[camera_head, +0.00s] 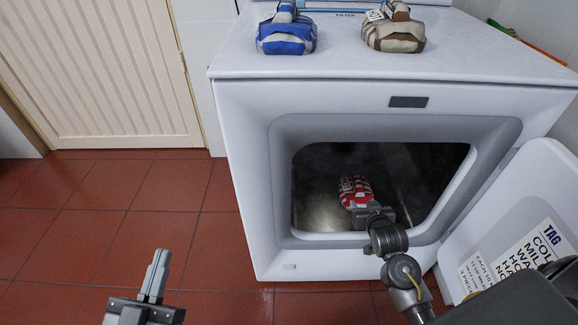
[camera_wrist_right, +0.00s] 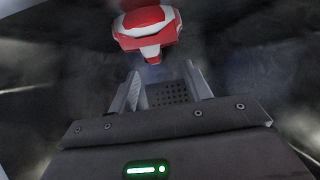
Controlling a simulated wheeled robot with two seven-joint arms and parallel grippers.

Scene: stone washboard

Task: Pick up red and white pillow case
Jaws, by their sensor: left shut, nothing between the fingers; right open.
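The red and white pillow case (camera_head: 353,188) lies folded on the floor of the machine's drum. It also shows in the right wrist view (camera_wrist_right: 148,27), just beyond my fingertips and a little apart from them. My right gripper (camera_wrist_right: 166,84) is open and empty, with its fingers pointing at the pillow case. In the head view my right gripper (camera_head: 366,209) reaches in through the door opening, at the near end of the pillow case. My left gripper (camera_head: 156,260) is shut and empty over the tiled floor, left of the machine.
The white machine (camera_head: 240,160) has its door (camera_head: 520,200) open to the right, beside my right arm. A blue and white folded cloth (camera_head: 287,36) and a brown and white one (camera_head: 394,34) sit on top. The red tiled floor at left is clear.

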